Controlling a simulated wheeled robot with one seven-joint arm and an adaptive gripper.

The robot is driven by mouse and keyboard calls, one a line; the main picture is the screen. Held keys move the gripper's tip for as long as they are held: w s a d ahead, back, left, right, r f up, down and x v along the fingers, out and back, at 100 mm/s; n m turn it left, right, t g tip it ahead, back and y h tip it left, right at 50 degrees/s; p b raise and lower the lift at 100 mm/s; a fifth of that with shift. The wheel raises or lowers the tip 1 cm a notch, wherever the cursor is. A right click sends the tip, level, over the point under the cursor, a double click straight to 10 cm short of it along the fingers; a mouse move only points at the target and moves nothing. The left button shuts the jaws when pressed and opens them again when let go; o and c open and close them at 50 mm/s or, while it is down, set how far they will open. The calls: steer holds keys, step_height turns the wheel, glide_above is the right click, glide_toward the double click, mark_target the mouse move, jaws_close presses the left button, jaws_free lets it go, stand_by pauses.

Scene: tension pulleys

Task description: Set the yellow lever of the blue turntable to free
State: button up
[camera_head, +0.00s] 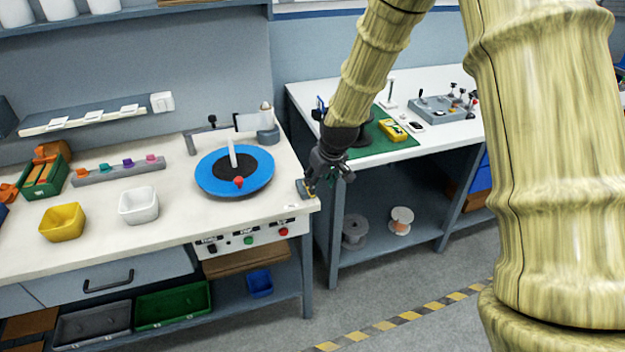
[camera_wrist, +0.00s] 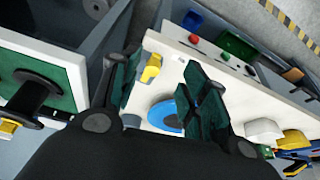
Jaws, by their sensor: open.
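The blue turntable (camera_head: 208,182) sits on the left workbench, with a dark centre, a white upright post and a red knob. In the wrist view only part of its blue disc (camera_wrist: 162,114) shows; my finger hides the rest. The yellow lever (camera_wrist: 151,70) stands at the bench corner and shows between my fingers in the wrist view. My gripper (camera_head: 316,187) is open and points down near that corner. I cannot tell whether a finger touches the lever, nor its setting.
A front panel (camera_head: 251,240) with a switch and buttons lies below the bench edge. A white bowl (camera_head: 139,206) and a yellow bowl (camera_head: 62,222) stand left of the turntable. A second bench with a green mat (camera_head: 367,147) and a yellow meter (camera_head: 393,130) stands right, across a gap.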

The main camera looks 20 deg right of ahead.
steer(key=shift+w+a+f+p, duration=0.1)
steer(key=shift+w+f+p, duration=0.8)
steer(key=shift+w+f, duration=0.65)
steer(key=shift+w+a+f+p, duration=0.1)
steer(key=shift+w+f+p, duration=0.75)
steer(key=shift+w+f, duration=0.6)
steer(key=shift+s+f, duration=0.15)
jaws_close()
